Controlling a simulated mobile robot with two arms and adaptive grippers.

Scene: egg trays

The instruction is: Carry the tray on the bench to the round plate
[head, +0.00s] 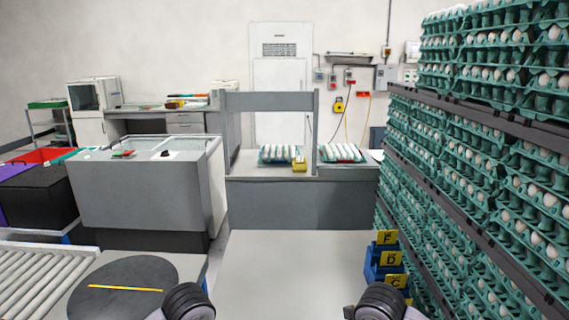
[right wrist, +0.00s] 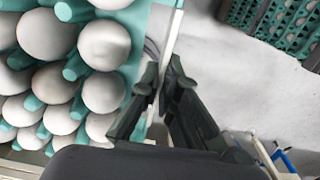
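In the head view, two green egg trays with white eggs, the left one (head: 272,155) and the right one (head: 341,153), lie on grey counters at the back. A dark round plate (head: 125,285) with a yellow strip across it lies at the lower left. In the right wrist view a green tray of white eggs (right wrist: 133,30) is close at the left. My right gripper (right wrist: 163,78) is beside its right edge, with the fingertips close together near a thin pale edge. Whether they grip it is unclear. My left gripper is out of view.
A tall stack of egg trays (head: 475,150) stands at the right. Blue bins (head: 374,262) with yellow letter cards stand beside the bare pale bench top (head: 290,265) in front. A grey cabinet (head: 140,190) and a roller conveyor (head: 40,270) are at the left.

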